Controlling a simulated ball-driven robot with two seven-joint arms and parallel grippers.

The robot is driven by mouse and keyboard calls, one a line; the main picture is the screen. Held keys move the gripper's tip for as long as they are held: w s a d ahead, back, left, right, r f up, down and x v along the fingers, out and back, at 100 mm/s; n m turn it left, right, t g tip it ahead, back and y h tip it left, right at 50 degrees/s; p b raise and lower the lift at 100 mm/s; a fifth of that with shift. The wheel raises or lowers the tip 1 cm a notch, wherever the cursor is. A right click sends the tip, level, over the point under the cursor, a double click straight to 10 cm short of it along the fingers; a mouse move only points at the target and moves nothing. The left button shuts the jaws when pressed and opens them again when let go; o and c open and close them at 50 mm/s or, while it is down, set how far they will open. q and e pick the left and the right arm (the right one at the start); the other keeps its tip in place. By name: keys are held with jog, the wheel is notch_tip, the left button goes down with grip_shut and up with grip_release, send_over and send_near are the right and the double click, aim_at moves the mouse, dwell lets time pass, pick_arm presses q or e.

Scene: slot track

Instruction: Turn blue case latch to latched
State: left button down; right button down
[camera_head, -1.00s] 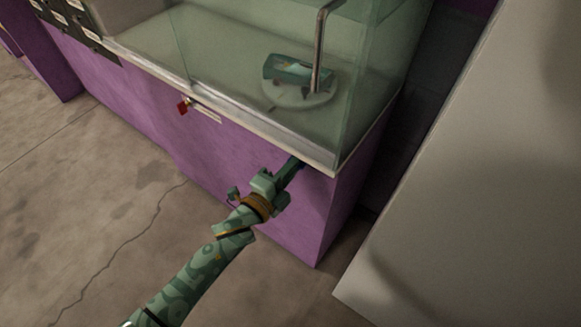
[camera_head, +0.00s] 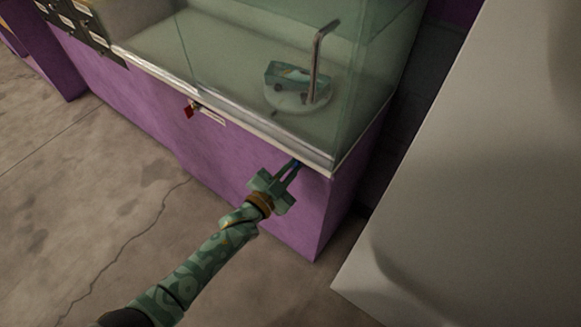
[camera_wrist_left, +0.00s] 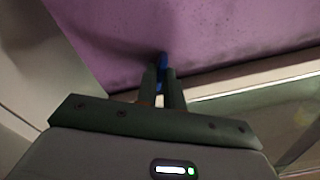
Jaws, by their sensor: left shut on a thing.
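The blue case latch (camera_wrist_left: 163,60) sits on the purple front of the display case, just under its pale lower rim. In the left wrist view it shows as a small blue piece between my fingertips. My left gripper (camera_head: 293,166) is shut on it near the case's right corner; it also shows in the left wrist view (camera_wrist_left: 162,76). In the head view only a speck of blue shows at the fingertips. Most of the latch is hidden by the fingers, so its exact angle cannot be told. My right gripper is in neither view.
The glass display case (camera_head: 240,75) holds a small teal model vehicle (camera_head: 298,78) on a round stand, beside a bent metal post. A red tag (camera_head: 188,111) hangs on the case front to the left. A large pale panel (camera_head: 470,190) stands at right. The floor at left is clear.

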pick_arm(q)
jog(key=n+p, duration=0.1)
jog(key=n, duration=0.4)
jog(key=shift+f+n, duration=0.1)
jog(key=shift+n, duration=0.3)
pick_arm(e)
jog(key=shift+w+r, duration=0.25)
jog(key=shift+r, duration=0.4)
pick_arm(q)
jog(key=c, duration=1.5)
grip_release()
jog(key=shift+s+a, duration=0.1)
jog(key=shift+s, duration=0.05)
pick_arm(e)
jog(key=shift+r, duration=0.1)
